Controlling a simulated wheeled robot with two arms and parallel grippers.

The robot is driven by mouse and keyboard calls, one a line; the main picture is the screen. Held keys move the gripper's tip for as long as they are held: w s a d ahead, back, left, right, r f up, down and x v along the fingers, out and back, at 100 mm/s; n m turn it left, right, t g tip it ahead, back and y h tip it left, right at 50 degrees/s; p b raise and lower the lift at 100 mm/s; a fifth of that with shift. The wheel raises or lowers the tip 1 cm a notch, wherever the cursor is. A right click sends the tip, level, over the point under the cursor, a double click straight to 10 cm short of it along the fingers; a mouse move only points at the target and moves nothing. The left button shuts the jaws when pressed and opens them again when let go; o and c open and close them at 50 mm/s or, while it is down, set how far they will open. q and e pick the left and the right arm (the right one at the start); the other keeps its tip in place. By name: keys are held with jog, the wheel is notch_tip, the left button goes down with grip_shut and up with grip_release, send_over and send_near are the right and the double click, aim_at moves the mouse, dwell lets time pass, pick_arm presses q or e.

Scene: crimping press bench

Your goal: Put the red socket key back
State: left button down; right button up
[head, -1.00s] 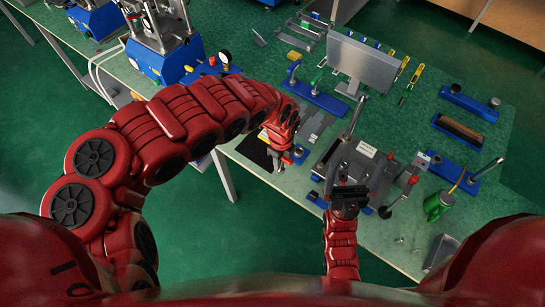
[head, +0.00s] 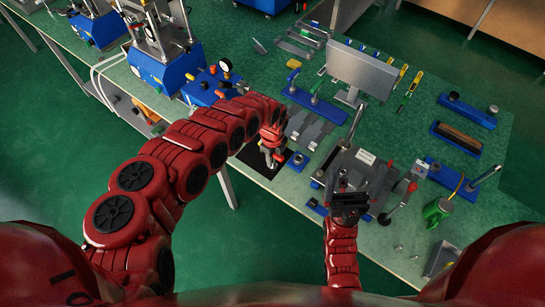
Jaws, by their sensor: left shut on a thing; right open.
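My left gripper (head: 271,154) is shut over the black mat (head: 255,165) near the bench's front edge. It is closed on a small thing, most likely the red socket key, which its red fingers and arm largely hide. A long blue rack (head: 314,103) stands farther back, to the right of this gripper. A blue-handled key (head: 293,75) and a green-handled key (head: 317,84) stand upright in it. My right gripper (head: 350,187) is open and empty, low in front of the grey crimping press (head: 362,168).
A small blue block (head: 297,161) sits just right of the mat. Grey plates (head: 308,128) lie between it and the rack. A grey monitor-like panel (head: 360,69) stands behind the rack. Blue machines (head: 165,68) fill the left.

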pick_arm(q)
jog(key=c, duration=1.1)
grip_release()
jog(key=shift+f, duration=0.15)
jog(key=shift+c, duration=0.2)
jog(key=o, duration=0.5)
jog(key=shift+c, duration=0.2)
jog(key=shift+r, duration=0.25)
notch_tip(320, 180, up, 11)
jog(key=shift+r+b, duration=0.1)
jog(key=shift+b, duration=0.45)
jog(key=shift+r, duration=0.35)
